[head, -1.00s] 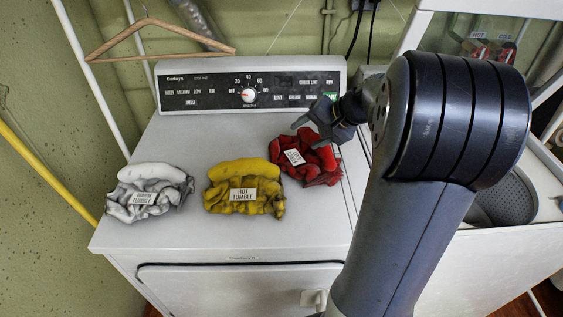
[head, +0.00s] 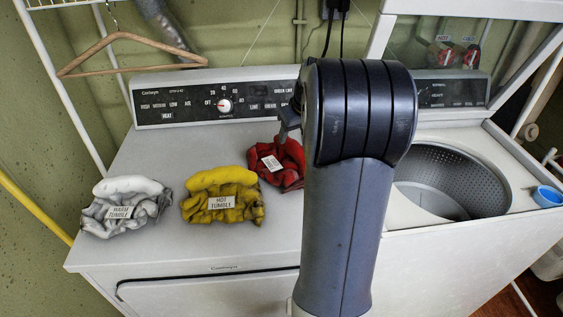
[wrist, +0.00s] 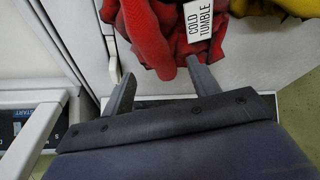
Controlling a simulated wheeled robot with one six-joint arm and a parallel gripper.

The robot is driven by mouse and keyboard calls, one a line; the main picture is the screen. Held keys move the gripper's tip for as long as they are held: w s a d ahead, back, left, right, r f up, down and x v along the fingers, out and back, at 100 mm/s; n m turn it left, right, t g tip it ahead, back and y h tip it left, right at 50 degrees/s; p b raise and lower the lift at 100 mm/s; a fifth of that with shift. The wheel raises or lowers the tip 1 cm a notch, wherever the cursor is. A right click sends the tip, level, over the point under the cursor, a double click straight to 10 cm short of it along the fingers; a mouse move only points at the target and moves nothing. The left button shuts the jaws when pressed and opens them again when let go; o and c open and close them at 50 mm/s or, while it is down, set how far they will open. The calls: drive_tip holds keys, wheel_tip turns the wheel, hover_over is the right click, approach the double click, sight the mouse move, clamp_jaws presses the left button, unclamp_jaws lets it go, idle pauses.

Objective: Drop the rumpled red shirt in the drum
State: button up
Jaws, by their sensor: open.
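The rumpled red shirt (head: 278,166) lies on top of the white dryer with a "COLD TUMBLE" tag on it, its right side close to my arm. In the wrist view the shirt (wrist: 150,30) lies just beyond and between the fingertips of my gripper (wrist: 161,69). The fingers are apart with nothing held; whether a tip touches the cloth I cannot tell. In the head view my arm hides most of the gripper. The drum (head: 440,182) is the open perforated metal tub of the washer at right, its left part hidden by my arm.
A yellow bundle (head: 222,198) and a grey-white bundle (head: 125,206) lie left of the shirt. The control panel (head: 180,100) rises behind. The washer's lid stands raised. A blue cup (head: 546,196) sits right of the drum. A wooden hanger (head: 130,50) hangs at upper left.

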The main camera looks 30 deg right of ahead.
sight(294, 142)
drive_tip(key=x, duration=0.5)
drive_tip(key=shift+s+d+f+p, duration=0.15)
drive_tip(key=shift+s+f+p, duration=0.1)
drive_tip(key=shift+s+p, duration=0.15)
clamp_jaws()
